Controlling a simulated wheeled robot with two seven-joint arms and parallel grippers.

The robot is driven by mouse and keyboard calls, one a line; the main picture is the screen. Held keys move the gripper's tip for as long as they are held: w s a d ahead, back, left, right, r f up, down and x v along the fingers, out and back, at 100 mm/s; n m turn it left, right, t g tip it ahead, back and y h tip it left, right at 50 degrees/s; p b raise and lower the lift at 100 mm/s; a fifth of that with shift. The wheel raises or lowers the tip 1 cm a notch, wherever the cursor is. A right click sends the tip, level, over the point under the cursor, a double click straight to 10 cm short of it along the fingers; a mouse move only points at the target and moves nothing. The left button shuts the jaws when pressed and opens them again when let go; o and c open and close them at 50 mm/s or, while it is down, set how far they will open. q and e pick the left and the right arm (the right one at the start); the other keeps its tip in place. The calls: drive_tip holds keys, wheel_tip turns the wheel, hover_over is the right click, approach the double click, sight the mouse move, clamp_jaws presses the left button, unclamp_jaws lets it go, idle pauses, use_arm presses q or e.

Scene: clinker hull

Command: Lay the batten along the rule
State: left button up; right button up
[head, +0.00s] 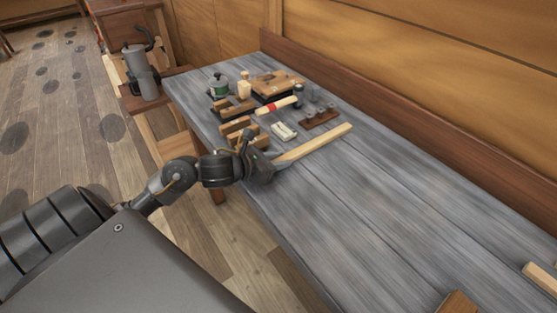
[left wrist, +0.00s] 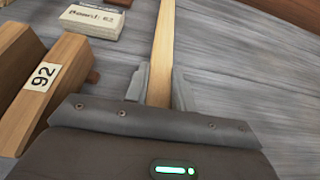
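The batten (head: 318,143), a long pale wooden strip, extends over the grey bench from my left gripper (head: 274,164) toward the back right. In the left wrist view the batten (left wrist: 161,45) runs between the two fingers of my left gripper (left wrist: 160,90), which press close on both its sides. The fingers hide part of its near end. I cannot tell whether the batten touches the bench. I cannot make out a rule in either view. My right gripper is out of view.
A white labelled box (head: 284,131), a dark wooden rack (head: 321,118) and a red-banded roller (head: 277,106) lie beyond. The bench's middle (head: 370,210) is clear. A pale wooden piece (head: 541,277) lies at lower right.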

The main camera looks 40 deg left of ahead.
use_arm(q)
drive_tip(key=o, duration=0.5)
drive_tip(key=shift+c, duration=0.2)
drive_tip(key=shift+r+p, duration=0.2)
drive_tip(key=shift+p, duration=0.1)
drive_tip(key=shift+s+a, duration=0.1)
drive_tip(key=shift+s, duration=0.1)
drive_tip(key=b+v, duration=0.2)
drive_tip(key=v, duration=0.6)
drive_tip(key=shift+s, duration=0.25)
drive_tip(key=shift+s+a+r+p, duration=0.25)
drive_tip(key=shift+s+r+p, duration=0.4)
drive_tip(key=shift+s+p, duration=0.05)
drive_tip(key=shift+s+a+r+p, duration=0.15)
drive_tip(key=shift+s+a+p, duration=0.1)
drive_tip(key=shift+s+p, duration=0.25)
